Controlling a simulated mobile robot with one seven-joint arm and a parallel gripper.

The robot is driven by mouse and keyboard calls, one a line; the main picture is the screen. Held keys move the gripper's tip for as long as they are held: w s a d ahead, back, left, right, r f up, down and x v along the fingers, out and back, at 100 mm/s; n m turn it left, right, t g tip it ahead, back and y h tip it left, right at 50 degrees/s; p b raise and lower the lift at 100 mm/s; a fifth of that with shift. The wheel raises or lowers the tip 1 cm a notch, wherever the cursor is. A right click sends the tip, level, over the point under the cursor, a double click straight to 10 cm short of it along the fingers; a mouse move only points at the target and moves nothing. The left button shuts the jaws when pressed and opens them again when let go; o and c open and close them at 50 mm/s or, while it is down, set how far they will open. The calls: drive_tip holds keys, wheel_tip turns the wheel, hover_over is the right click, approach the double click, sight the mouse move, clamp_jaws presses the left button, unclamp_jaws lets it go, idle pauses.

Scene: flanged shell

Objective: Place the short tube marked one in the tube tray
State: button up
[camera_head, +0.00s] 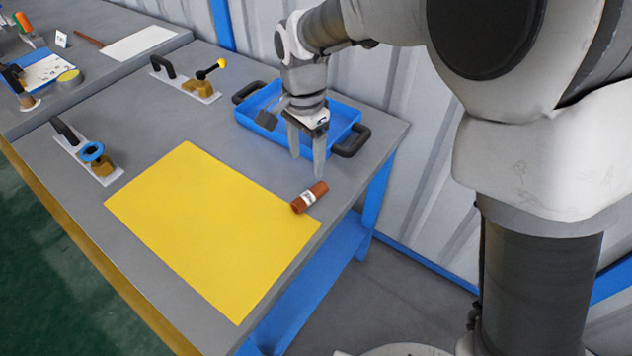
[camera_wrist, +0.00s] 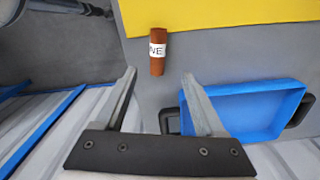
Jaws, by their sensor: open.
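The short tube (camera_head: 309,197) is reddish brown with a white label. It lies on its side on the grey table, by the right corner of a yellow sheet. In the wrist view the tube (camera_wrist: 157,52) shows a label with the letters "NE" readable. The blue tray (camera_head: 345,119) with black handles stands at the table's back edge. It also shows in the wrist view (camera_wrist: 250,90). My gripper (camera_head: 307,168) is open and empty, in front of the tray in the head view and apart from the tube. Part of the tray is hidden behind my gripper.
The yellow sheet (camera_head: 210,230) covers much of the table's front. Two grey plates with black handles and brass-coloured parts (camera_head: 92,160) (camera_head: 190,80) lie to the left. A further table with a white sheet (camera_head: 140,43) and tools adjoins at the far left. A corrugated wall stands behind.

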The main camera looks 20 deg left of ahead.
hover_over(309, 191)
wheel_tip(309, 191, down, 6)
drive_tip(key=shift+s+a+r+b, duration=0.1)
drive_tip(key=shift+s+r+b, duration=0.1)
drive_tip(key=shift+b, duration=0.2)
drive_tip(key=shift+d+f+b, duration=0.2)
drive_tip(key=shift+f+b, duration=0.35)
drive_tip(key=shift+f, duration=2.15)
clamp_jaws()
